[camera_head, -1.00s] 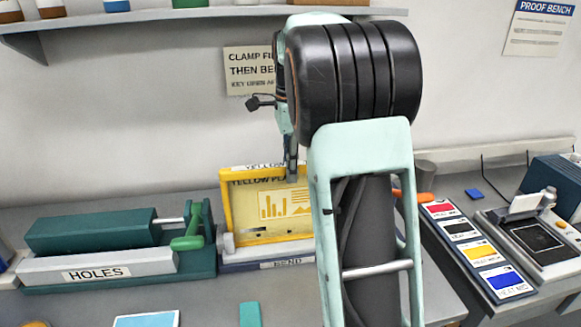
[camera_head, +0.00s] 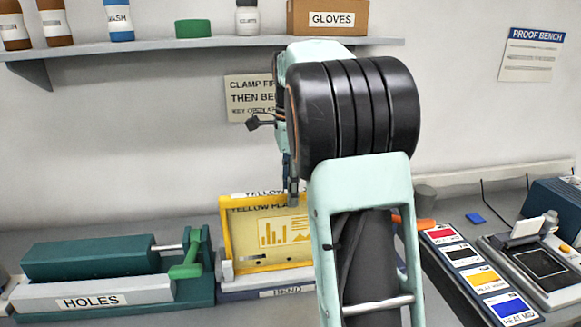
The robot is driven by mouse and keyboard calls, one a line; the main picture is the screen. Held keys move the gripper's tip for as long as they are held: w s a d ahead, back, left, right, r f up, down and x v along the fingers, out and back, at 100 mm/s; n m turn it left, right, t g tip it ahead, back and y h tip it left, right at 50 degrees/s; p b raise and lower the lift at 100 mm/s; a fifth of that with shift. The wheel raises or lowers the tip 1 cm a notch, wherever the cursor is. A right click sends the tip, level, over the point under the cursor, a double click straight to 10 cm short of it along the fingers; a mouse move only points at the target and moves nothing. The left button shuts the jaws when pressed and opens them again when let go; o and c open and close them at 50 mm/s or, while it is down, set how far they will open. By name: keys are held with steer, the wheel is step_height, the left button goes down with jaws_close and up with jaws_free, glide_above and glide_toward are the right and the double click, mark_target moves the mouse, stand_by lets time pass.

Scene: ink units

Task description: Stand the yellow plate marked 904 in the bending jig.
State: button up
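A yellow plate (camera_head: 284,233) with a bar chart printed on it stands upright at the bending jig (camera_head: 240,290), whose front is labelled BEND. A yellow frame edge (camera_head: 227,238) shows at the plate's left. I cannot read a number 904 on it, and my arm hides its right end. Only a thin dark part of my gripper (camera_head: 293,190) shows, at the plate's top edge. I cannot tell whether it touches or holds the plate, or whether its fingers are open or shut.
A green and grey HOLES punch (camera_head: 90,262) with a green handle (camera_head: 188,260) stands close left of the jig. Ink cards (camera_head: 465,255) and a proofing device (camera_head: 540,260) are at the right. A shelf (camera_head: 180,48) with bottles and a GLOVES box (camera_head: 327,18) hangs above.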

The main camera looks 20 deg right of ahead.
step_height(320, 180, up, 10)
steer(key=shift+s, duration=0.15)
stand_by(0.4)
step_height(320, 180, up, 5)
steer(key=p, duration=0.5)
steer(key=shift+p, duration=0.35)
steer(key=shift+f, duration=0.1)
